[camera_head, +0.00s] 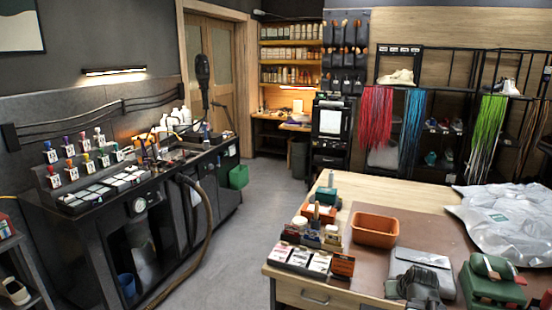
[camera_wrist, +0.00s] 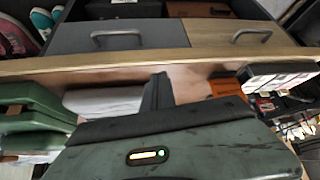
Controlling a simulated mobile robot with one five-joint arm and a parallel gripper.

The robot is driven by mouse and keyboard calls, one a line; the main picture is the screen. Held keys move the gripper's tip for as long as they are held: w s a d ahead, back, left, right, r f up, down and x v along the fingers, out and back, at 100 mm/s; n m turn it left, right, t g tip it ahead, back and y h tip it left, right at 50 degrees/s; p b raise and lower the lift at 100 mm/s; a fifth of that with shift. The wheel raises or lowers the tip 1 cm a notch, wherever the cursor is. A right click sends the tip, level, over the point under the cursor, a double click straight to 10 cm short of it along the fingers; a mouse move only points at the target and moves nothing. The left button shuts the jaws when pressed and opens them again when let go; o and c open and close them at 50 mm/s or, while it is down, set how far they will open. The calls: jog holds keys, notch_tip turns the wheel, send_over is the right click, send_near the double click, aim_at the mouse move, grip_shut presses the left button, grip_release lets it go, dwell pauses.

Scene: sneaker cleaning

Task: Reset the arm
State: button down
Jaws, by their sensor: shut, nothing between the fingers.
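My gripper (camera_wrist: 158,82) shows in the wrist view as a dark, narrow pair of fingers pressed together, pointing up the picture from its broad grey body with a small lit strip. Nothing is held in it. In the head view, a dark grey part of my arm end (camera_head: 420,288) shows at the bottom right, low in front of a grey pouch (camera_head: 421,264) on the workbench. The fingertips are hard to make out there. I cannot tell whether the gripper touches the pouch.
The workbench (camera_head: 350,205) carries an orange bin (camera_head: 375,230), a green case (camera_head: 493,283), a silvery bag (camera_head: 505,215) and a card rack (camera_head: 300,257). In the wrist view, drawer handles (camera_wrist: 117,37) show beyond the bench edge. Open floor (camera_head: 245,235) lies left of the bench.

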jog(key=s+a+f+n+g+y, duration=0.1)
jog(key=a+f+n+g, duration=0.1)
jog(key=a, duration=1.1)
jog(key=s+a+f+n+g+y, duration=0.1)
jog(key=s+a+f+n+g, duration=0.1)
jog(key=a, duration=1.1)
jog(key=s+g, duration=0.1)
jog(key=s+m, duration=0.1)
jog(key=s, duration=0.1)
jog(key=s+d+m+g, duration=0.1)
jog(key=s, duration=0.1)
jog(key=shift+s+d+g+h, duration=0.1)
jog(key=shift+s+g+h, duration=0.05)
jog(key=shift+g+h, duration=0.2)
jog(key=shift+d, duration=0.1)
